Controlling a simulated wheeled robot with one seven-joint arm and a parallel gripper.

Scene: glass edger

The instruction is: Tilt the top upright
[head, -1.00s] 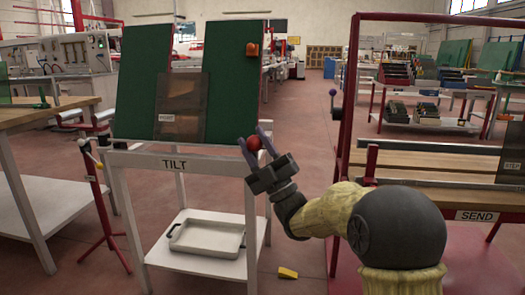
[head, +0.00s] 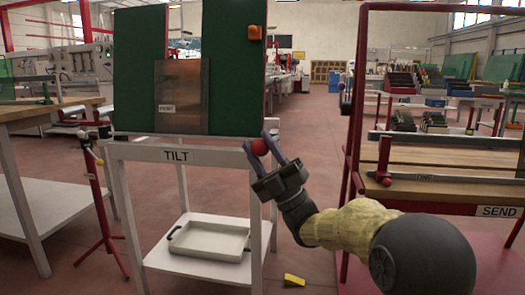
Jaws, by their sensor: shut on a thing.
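The table marked TILT (head: 130,153) stands at the left. Its green top (head: 233,70) is two tall panels with a gap between them. It stands steeply up, close to upright. A brownish see-through pane (head: 183,90) with a small label leans against the top at its lower edge. What the knob is fixed to is hidden.
A white tray (head: 210,252) lies on the table's lower shelf. A yellow wedge (head: 294,280) is on the floor. A red stand (head: 93,190) is at left, and the red SEND frame (head: 355,100) is close at right.

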